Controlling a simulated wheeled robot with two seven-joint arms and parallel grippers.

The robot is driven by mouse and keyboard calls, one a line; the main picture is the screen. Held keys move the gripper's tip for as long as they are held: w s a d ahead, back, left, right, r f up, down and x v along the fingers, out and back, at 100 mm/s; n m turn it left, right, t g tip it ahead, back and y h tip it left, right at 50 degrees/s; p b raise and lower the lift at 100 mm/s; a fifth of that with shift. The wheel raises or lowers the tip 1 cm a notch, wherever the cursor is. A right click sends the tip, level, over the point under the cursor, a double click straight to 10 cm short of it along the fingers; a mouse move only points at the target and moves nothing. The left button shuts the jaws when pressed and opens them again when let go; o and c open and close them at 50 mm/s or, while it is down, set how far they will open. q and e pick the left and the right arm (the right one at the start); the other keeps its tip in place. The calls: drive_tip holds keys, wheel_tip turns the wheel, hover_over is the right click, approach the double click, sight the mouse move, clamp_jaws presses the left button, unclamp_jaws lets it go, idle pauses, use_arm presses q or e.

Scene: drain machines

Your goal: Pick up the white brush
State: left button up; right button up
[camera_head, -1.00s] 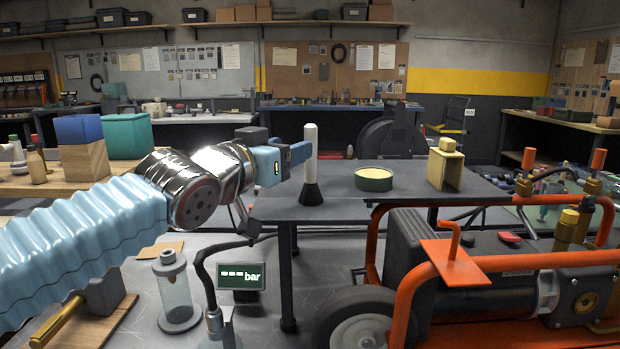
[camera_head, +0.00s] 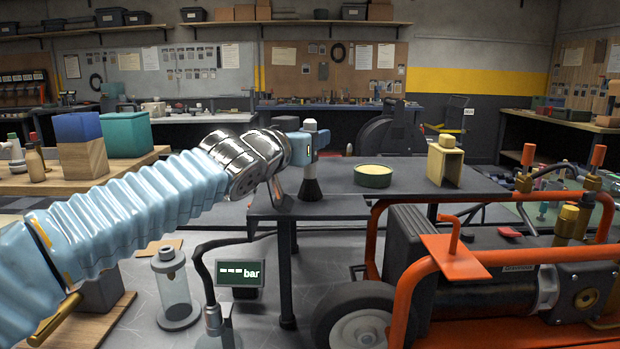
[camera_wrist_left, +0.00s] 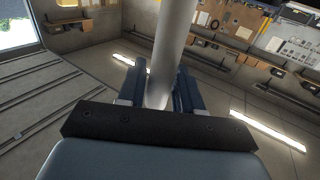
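The white brush stands upright on the dark table (camera_head: 410,184), its black bristle end (camera_head: 311,188) down. Its white handle top (camera_head: 310,125) shows above my left gripper (camera_head: 318,139), which hides the middle of the handle. In the left wrist view, the pale handle (camera_wrist_left: 172,45) runs between the two blue fingers of my left gripper (camera_wrist_left: 160,88). The fingers are apart, on either side of the handle, and look open. Whether one finger touches the handle is hard to tell. My right gripper is not in view.
A green round tin (camera_head: 373,177) and a tan block-like holder (camera_head: 444,161) stand right of the brush. An orange-framed machine (camera_head: 460,262) is in front at the right. A pressure display (camera_head: 241,274) and hose are below the arm.

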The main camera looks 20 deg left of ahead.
use_arm(q)
clamp_jaws()
drive_tip(key=shift+r+p, duration=0.3)
drive_tip(key=shift+r, duration=0.2)
wheel_tip(320, 180, up, 3)
drive_tip(key=shift+f+p, duration=0.1)
drive_tip(key=shift+p, duration=0.65)
drive_tip(key=s+r, duration=0.9)
drive_tip(key=s, duration=0.5)
drive_tip(key=shift+d+b, duration=0.15)
drive_tip(key=shift+b, duration=0.15)
